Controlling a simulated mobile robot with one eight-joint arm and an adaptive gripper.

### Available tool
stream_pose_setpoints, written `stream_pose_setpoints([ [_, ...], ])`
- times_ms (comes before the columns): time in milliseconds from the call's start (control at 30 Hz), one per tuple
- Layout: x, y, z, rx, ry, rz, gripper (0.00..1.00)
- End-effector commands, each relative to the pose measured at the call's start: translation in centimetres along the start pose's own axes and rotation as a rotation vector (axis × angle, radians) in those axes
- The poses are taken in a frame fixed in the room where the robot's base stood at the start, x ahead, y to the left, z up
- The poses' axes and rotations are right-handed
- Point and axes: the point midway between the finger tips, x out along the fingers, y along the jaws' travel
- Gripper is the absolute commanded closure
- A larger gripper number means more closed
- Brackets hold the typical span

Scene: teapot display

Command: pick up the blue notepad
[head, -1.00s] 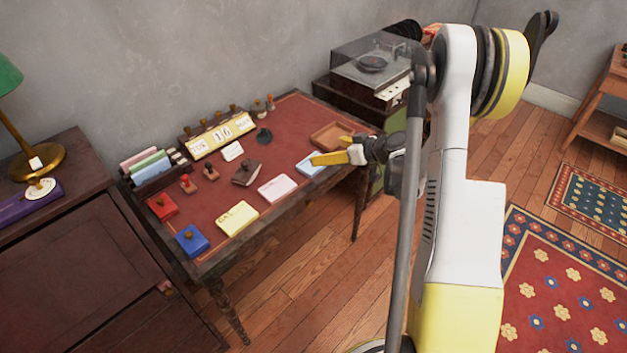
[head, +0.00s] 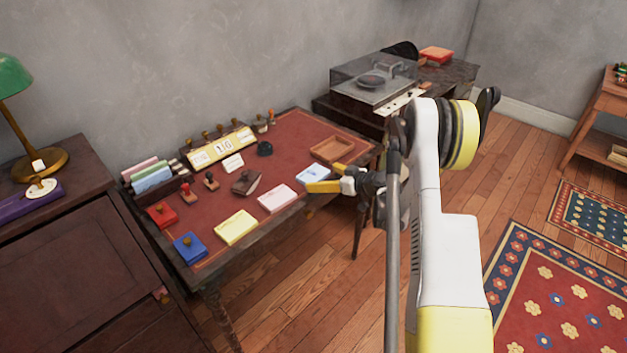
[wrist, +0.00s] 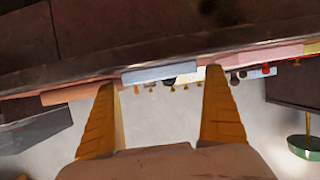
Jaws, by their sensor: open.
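The light blue notepad (head: 311,173) lies flat near the front right edge of the red-topped desk, right of the pink notepad. In the wrist view, the blue notepad (wrist: 162,73) shows nearly edge-on between and beyond my fingertips. My gripper (head: 322,178) is open, with yellow fingers pointing left toward the desk, close to the notepad at its front right side. I cannot tell whether a fingertip touches the notepad or desk edge.
The pink notepad (head: 278,198) and yellow notepad (head: 238,227) lie to the left along the front edge. A wooden tray (head: 331,149) sits just behind the blue notepad. Stamps and a calendar (head: 222,147) stand farther back. A record player (head: 372,80) stands beyond the desk.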

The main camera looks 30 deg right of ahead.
Motion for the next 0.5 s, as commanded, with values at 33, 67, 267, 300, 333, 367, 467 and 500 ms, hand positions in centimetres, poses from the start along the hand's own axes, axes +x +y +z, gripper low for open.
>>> stream_pose_setpoints([
  [33,1.1,-0.1,0.4,-0.002,0.0,-0.003,0.0],
  [67,1.6,-0.1,0.3,-0.001,0.0,-0.003,0.0],
  [267,2.3,0.0,0.0,0.001,0.0,0.0,0.0],
  [300,2.3,0.0,0.0,0.001,0.0,0.0,0.0],
  [333,2.3,0.0,0.0,0.001,0.0,0.0,0.0],
  [367,2.3,0.0,0.0,0.001,0.0,0.0,0.03],
  [467,2.3,0.0,0.0,0.001,0.0,0.0,0.34],
  [500,2.2,0.0,0.0,0.001,0.0,0.0,0.42],
])
